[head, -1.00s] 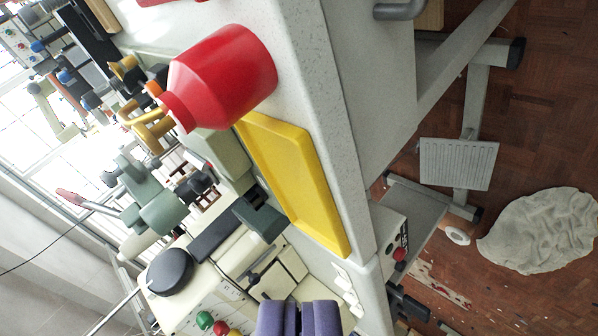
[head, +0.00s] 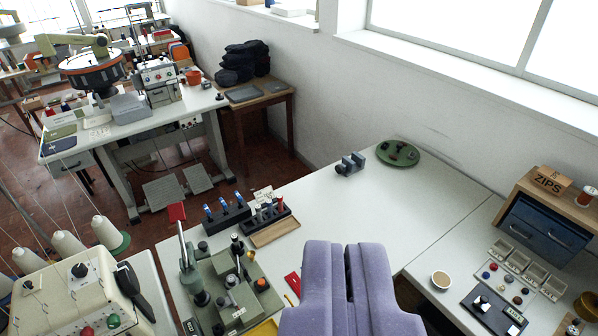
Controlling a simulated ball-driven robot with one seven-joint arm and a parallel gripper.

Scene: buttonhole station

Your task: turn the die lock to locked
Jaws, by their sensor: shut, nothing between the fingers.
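My gripper (head: 347,252) shows at the bottom middle as two purple fingers close together, with nothing seen between them. No part in view can be told for certain as the die lock. A green-based bench press (head: 222,280) with upright levers, black knobs and a small white label stands left of my gripper. A black plate (head: 495,308) with a pale knob or lever and a small label lies on the right-hand table. The labels are too small to read, so the lock's position cannot be told. My gripper is apart from both and hides part of the white table.
Black racks with blue and red tools (head: 225,215), a wooden tray (head: 275,229), a small grey clamp (head: 350,164) and a green round dish (head: 398,152) are on the white table (head: 330,205). The table's far middle is clear.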

